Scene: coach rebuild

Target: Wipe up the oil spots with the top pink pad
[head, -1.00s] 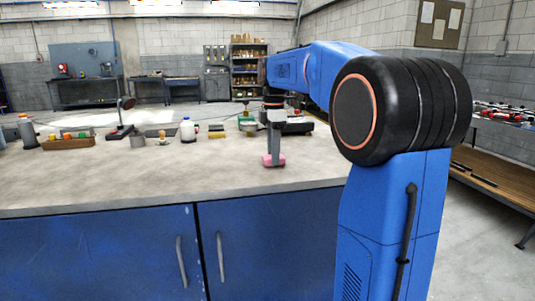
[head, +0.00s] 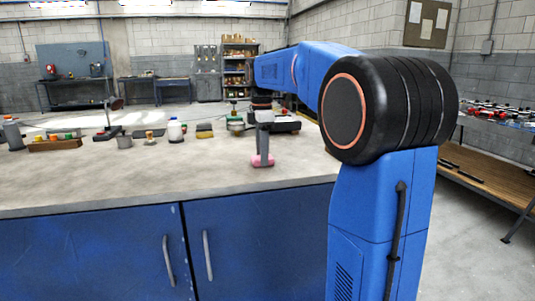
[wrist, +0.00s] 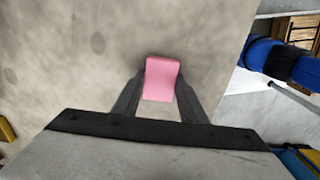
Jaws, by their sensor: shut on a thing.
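The pink pad (head: 262,161) is in my gripper (head: 263,151), low over or on the bench top (head: 120,178) near its front right part; I cannot tell if it touches. In the wrist view the pad (wrist: 162,80) sits between the two dark fingers of my gripper (wrist: 161,88), which is shut on it. Faint darker spots (wrist: 98,42) show on the grey surface to the left in the wrist view; I cannot tell whether they are oil or mottling. No other pink pad is seen.
A white bottle (head: 175,130), a yellow block (head: 204,130), a wooden tray (head: 55,144) and a black stand (head: 109,130) are along the back. A dark device (head: 286,125) is behind my gripper. The bench front and middle are clear.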

